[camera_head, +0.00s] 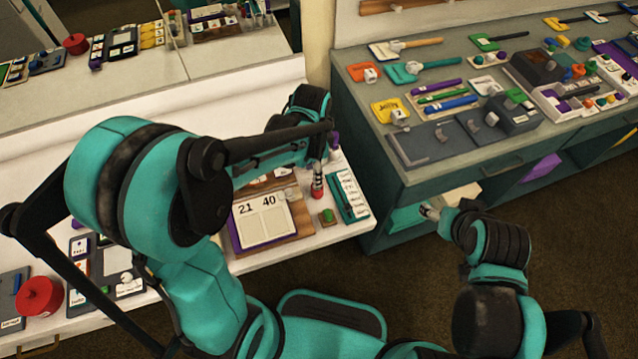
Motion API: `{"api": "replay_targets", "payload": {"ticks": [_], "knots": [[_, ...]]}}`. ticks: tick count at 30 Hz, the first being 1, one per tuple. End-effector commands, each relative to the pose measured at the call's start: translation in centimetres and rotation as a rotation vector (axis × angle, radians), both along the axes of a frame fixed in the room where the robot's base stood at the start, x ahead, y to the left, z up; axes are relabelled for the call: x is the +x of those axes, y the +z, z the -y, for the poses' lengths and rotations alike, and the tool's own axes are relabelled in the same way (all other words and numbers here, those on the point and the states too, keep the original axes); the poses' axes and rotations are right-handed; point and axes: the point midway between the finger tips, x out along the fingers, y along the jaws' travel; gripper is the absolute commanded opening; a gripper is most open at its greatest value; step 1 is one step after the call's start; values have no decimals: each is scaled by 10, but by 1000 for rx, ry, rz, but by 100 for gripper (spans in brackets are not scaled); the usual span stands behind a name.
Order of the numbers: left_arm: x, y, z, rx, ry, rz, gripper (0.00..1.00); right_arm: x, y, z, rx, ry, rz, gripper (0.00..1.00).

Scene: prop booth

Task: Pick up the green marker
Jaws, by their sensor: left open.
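A slim green marker (442,96) lies between a purple and a blue one in a small tray (421,108) on the grey counter at the right. A short green piece (327,216) stands at the right end of the wooden board on the white table; I cannot tell what it is. My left gripper (322,162) is open over the white table, just above a red-based piece (317,187), away from the tray. Its fingers are partly hidden by its own arm. My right gripper (430,211) is low by the counter's open shelf, its fingers too small to read.
The white table (275,272) holds a "21 40" score board (262,220), a teal-edged list card (348,195) and a red round piece (40,297). The grey counter (360,150) is crowded with tools, cards and a dark tray (432,143). Brown floor lies between them.

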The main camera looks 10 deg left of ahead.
Motion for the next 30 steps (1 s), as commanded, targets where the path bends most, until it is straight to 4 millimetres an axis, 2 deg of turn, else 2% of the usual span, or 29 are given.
{"api": "replay_targets", "payload": {"ticks": [10,18,23,30], "knots": [[7,-48,7,0,2,1,42,0,-27,0,0,0,0,66],[6,-50,7,0,2,1,42,0,-26,0,0,0,0,66],[6,-50,7,0,2,1,0,0,-26,0,0,0,0,66],[6,-50,7,0,2,1,0,0,-26,0,0,0,0,66]]}}
